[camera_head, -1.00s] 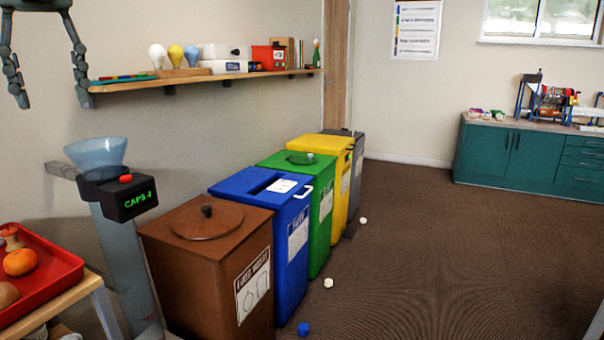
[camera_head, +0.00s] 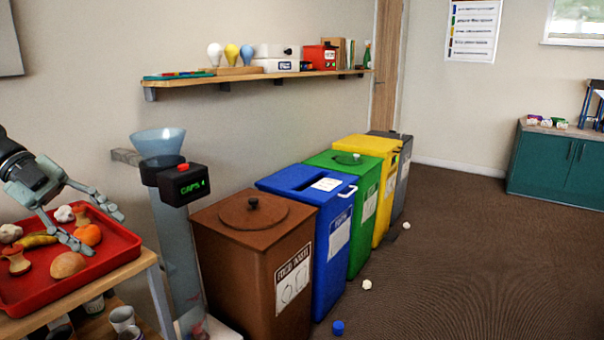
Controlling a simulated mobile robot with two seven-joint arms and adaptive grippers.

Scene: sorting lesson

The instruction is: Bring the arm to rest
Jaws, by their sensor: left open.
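My left gripper (camera_head: 106,232) comes in from the left edge. My right gripper is not in view.
The tray, on a wooden stand, holds a brown roll-like item (camera_head: 68,265), a banana (camera_head: 36,240) and other food. A caps counter with a funnel (camera_head: 158,142) stands beside it. A brown bin (camera_head: 238,270) and several coloured bins follow.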

